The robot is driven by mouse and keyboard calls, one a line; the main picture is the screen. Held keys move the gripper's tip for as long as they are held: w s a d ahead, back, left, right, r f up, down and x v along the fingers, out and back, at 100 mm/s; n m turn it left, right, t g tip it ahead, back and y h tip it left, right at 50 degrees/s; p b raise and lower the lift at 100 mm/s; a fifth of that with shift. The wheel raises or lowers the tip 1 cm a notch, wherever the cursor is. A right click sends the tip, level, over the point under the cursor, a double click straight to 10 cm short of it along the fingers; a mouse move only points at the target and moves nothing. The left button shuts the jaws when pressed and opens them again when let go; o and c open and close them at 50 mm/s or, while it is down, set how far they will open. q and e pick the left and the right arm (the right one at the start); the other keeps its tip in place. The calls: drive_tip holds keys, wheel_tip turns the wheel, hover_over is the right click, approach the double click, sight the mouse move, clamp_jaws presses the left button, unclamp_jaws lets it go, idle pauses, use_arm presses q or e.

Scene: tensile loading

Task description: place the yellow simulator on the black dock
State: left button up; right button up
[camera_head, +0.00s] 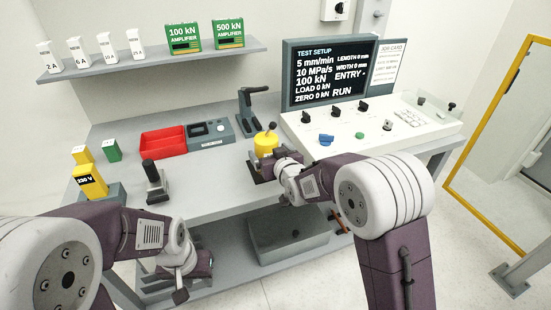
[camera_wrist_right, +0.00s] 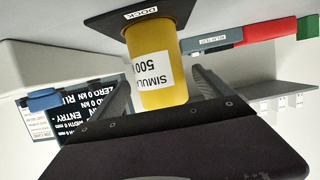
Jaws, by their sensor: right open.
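The yellow simulator (camera_head: 266,144) stands upright on the black dock (camera_head: 253,158), near the middle of the bench. In the right wrist view, which looks upside down, the simulator (camera_wrist_right: 160,97) shows a white label reading "SIMUL" and "500". Its base meets the dock (camera_wrist_right: 108,26), whose label reads "DOCK". My right gripper (camera_wrist_right: 160,78) is open, with one finger on each side of the simulator; a gap shows beside at least the right-hand finger. My left gripper (camera_head: 192,280) is low in front of the bench, away from the simulator; its jaw opening is unclear.
A red tray (camera_head: 163,143) and a grey device (camera_head: 211,133) lie left of the dock. A black stand (camera_head: 248,108) is behind it. The control console (camera_head: 360,128) is close on the right. Yellow blocks (camera_head: 90,182) and a dark post (camera_head: 155,184) stand at the left.

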drive_tip(key=v, duration=0.9)
drive_tip(key=s+d+f+m+g+h, duration=0.35)
drive_tip(key=s+d+f+g, duration=0.55)
drive_tip(key=s+d+f, duration=0.45)
drive_tip(key=s+f+g, duration=0.3)
drive_tip(key=s, duration=0.7)
drive_tip(key=shift+s+d+f+g+h, duration=0.25)
drive_tip(key=shift+d+f+g+h, duration=0.05)
drive_tip(key=shift+h, duration=0.15)
wheel_tip(320, 180, up, 8)
drive_tip(key=p, duration=0.8)
drive_tip(key=shift+r, duration=0.2)
